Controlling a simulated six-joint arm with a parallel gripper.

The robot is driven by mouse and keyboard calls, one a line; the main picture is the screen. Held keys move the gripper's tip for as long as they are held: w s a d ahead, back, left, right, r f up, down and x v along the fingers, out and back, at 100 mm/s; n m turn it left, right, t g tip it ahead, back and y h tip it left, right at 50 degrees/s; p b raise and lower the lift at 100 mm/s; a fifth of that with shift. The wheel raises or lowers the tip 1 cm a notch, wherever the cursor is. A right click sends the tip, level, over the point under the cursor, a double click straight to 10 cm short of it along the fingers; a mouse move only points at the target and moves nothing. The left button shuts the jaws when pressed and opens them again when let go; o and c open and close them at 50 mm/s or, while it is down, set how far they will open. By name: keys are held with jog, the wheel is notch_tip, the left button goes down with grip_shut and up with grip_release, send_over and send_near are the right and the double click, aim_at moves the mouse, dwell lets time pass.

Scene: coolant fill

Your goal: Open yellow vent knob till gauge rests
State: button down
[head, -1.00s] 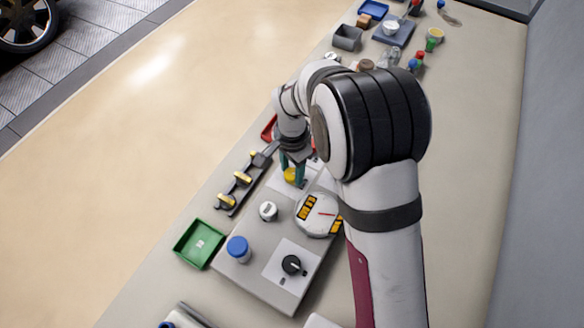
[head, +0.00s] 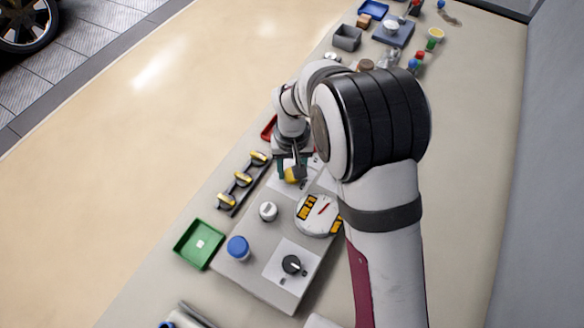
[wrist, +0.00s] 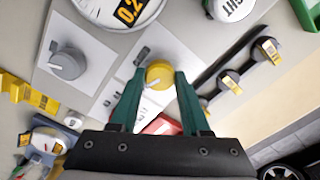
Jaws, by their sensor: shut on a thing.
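The yellow vent knob (wrist: 159,75) sits on the grey panel between the two green fingers of my gripper (wrist: 160,80) in the wrist view. The fingers are shut on its sides. In the head view the knob (head: 293,175) is partly hidden by my gripper (head: 291,170). The round white gauge (head: 312,224) is just below the knob in the head view. Its red needle slants to the upper right. The gauge (wrist: 98,8) is cut off at the top of the wrist view, with its needle out of sight.
My arm covers the panel's right side.

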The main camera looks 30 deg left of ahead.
jog(key=shift+n, duration=1.4)
jog(key=shift+c, duration=1.9)
grip_release()
jog(key=shift+r, duration=0.1)
notch_tip(320, 180, up, 16)
jog(key=shift+f, duration=0.2)
